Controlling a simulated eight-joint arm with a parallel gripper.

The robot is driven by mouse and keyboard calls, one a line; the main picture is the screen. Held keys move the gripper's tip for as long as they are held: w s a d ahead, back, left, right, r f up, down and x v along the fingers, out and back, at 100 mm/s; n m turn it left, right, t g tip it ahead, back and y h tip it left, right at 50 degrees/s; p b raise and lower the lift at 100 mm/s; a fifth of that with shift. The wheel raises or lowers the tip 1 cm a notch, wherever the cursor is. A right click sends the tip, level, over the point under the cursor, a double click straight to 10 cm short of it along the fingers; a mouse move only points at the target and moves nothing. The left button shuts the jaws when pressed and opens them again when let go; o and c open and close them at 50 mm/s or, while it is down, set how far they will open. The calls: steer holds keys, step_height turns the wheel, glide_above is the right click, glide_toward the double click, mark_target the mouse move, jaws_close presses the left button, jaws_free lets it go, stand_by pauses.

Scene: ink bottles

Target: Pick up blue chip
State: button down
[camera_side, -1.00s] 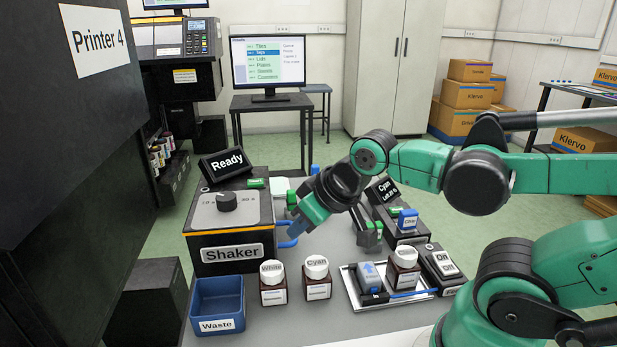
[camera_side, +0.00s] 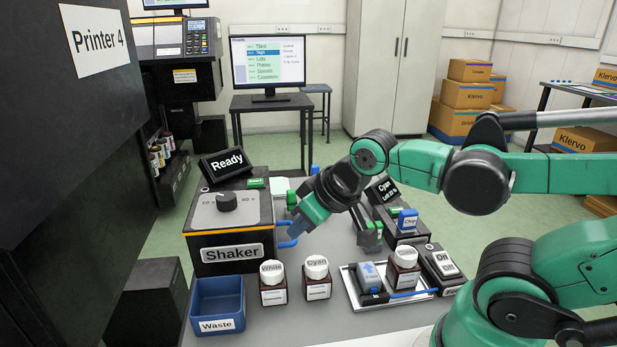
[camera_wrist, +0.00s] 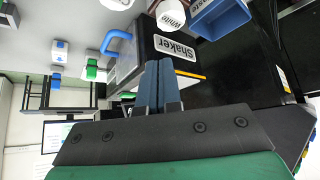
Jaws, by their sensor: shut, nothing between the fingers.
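A small blue chip (camera_side: 408,219), with a pale label that seems to read "Chip", sits on a black unit beside the "Cyan" display in the side view. My gripper (camera_side: 297,227) is well to the left of it, apart from it, near the shaker's blue handle (camera_side: 290,242). In the wrist view, the two blue-grey fingers of my gripper (camera_wrist: 157,75) are together with nothing between them. They point towards the black shaker (camera_wrist: 180,62). I cannot tell for sure whether the chip shows in the wrist view.
The shaker (camera_side: 229,225) stands left of my gripper.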

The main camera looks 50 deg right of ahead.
stand_by(0.4)
steer(key=c, duration=0.6)
jaws_free()
steer(key=shift+o, duration=0.2)
steer(key=m+g+h, duration=0.1)
steer(key=m+g, duration=0.5)
steer(key=m, duration=1.4)
glide_above(410, 211)
steer(key=w+a, duration=0.5)
steer(key=a, duration=0.1)
steer(key=shift+s+f, duration=0.1)
steer(key=shift+f, duration=0.85)
steer(key=s+d+m, duration=0.1)
steer(key=m, duration=0.1)
steer(key=s+d+f+m, duration=0.1)
steer(key=s+d+m, duration=0.1)
steer(key=s+d+m+g, duration=0.1)
steer(key=d+m, duration=0.1)
steer(key=shift+s+d+f+y, duration=0.2)
steer(key=shift+d+f+y, duration=0.05)
steer(key=shift+f+y, duration=0.15)
steer(key=shift+s+d+f+m, duration=0.2)
steer(key=shift+m, duration=0.3)
steer(key=shift+f, duration=2.7)
